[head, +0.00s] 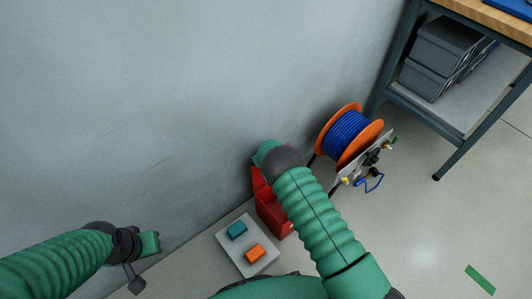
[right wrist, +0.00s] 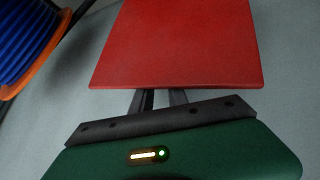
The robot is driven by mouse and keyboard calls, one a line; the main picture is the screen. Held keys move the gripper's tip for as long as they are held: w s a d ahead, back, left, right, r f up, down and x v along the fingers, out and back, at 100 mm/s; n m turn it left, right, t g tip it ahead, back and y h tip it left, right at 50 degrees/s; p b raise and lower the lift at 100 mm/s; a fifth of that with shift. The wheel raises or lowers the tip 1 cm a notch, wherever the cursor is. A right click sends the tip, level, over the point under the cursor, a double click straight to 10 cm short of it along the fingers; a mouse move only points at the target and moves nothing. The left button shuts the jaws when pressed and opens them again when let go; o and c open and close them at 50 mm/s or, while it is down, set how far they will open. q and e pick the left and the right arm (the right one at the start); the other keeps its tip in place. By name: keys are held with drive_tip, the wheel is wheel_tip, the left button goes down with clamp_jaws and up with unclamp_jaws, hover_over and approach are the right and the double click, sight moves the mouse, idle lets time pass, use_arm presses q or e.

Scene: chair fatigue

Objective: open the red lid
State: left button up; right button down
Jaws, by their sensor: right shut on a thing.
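The red lid (right wrist: 178,42) fills the upper middle of the right wrist view as a flat red panel. My right gripper (right wrist: 158,97) has its dark fingers at the lid's near edge and is shut on it; the fingertips are partly hidden by the lid. In the head view the red box (head: 272,212) stands on the floor by the wall. Its lid (head: 258,180) appears tilted up at the box's far side, partly covered by my right arm. My left gripper (head: 142,262) is at the lower left, away from the box; its jaw opening is unclear.
A grey plate (head: 230,258) with a teal block (head: 236,230) and an orange block (head: 255,253) lies left of the box. An orange reel of blue cable (head: 345,135) stands to its right. A workbench (head: 450,165) is farther right. The wall is close behind.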

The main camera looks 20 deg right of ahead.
drive_tip(key=shift+s+a+f, duration=0.25)
drive_tip(key=shift+a+f, duration=0.05)
drive_tip(key=shift+f, duration=0.25)
drive_tip(key=c, duration=1.5)
unclamp_jaws()
drive_tip(key=shift+o, duration=0.7)
drive_tip(key=shift+w+f, duration=0.1)
drive_tip(key=shift+w+d+r, duration=0.1)
drive_tip(key=shift+d+r, duration=0.05)
drive_tip(key=shift+r, duration=0.15)
drive_tip(key=p+v, duration=0.7)
drive_tip(key=v, duration=0.9)
drive_tip(key=shift+r, duration=0.3)
